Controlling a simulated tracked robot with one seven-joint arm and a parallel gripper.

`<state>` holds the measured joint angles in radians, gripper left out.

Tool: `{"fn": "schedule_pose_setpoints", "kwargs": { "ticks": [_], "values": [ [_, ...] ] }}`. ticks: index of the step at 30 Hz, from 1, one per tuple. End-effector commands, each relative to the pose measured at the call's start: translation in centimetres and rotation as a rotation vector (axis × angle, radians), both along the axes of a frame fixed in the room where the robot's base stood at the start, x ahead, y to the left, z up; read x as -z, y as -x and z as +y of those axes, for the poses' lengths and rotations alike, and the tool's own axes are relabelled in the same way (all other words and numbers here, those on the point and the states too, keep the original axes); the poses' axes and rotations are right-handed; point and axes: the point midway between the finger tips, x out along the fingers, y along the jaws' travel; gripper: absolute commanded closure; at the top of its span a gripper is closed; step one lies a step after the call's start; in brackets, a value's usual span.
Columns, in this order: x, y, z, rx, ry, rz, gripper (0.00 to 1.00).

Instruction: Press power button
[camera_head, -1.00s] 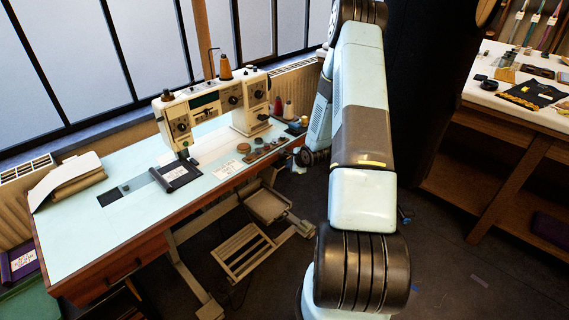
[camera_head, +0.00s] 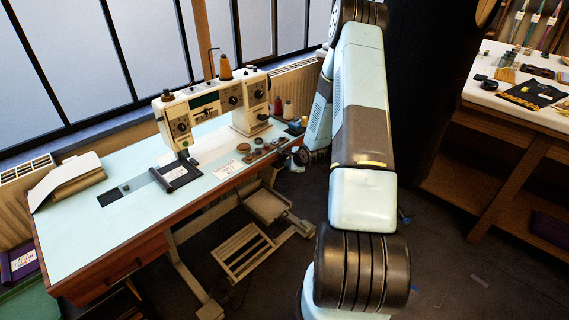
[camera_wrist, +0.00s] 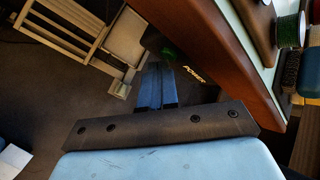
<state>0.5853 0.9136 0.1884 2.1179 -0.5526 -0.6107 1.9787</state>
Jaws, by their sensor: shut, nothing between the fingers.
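In the wrist view a green button (camera_wrist: 168,53) shows on the dark underside area beside the table's brown wooden edge. A white POWER label (camera_wrist: 194,74) is just to its right. My gripper (camera_wrist: 157,68) has its two blue fingers together and empty. The fingertips point toward the button and appear just short of it in the picture; I cannot tell whether they touch. In the head view the sewing machine (camera_head: 205,108) stands on the pale sewing table (camera_head: 90,232).
A slatted treadle (camera_head: 241,252) and metal legs are under the table. Spools (camera_head: 288,110) and small round items (camera_head: 258,152) sit near the table's right end. A second table (camera_head: 480,98) with tools stands at right. Dark open floor (camera_head: 450,265) lies between.

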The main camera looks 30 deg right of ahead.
Motion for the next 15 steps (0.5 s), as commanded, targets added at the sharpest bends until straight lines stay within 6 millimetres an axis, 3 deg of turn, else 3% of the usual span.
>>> {"fn": "schedule_pose_setpoints", "kwargs": {
  "ticks": [15],
  "values": [
    [0.01,0.71,-0.31,0.002,-0.001,0.001,1.00]
  ]
}}
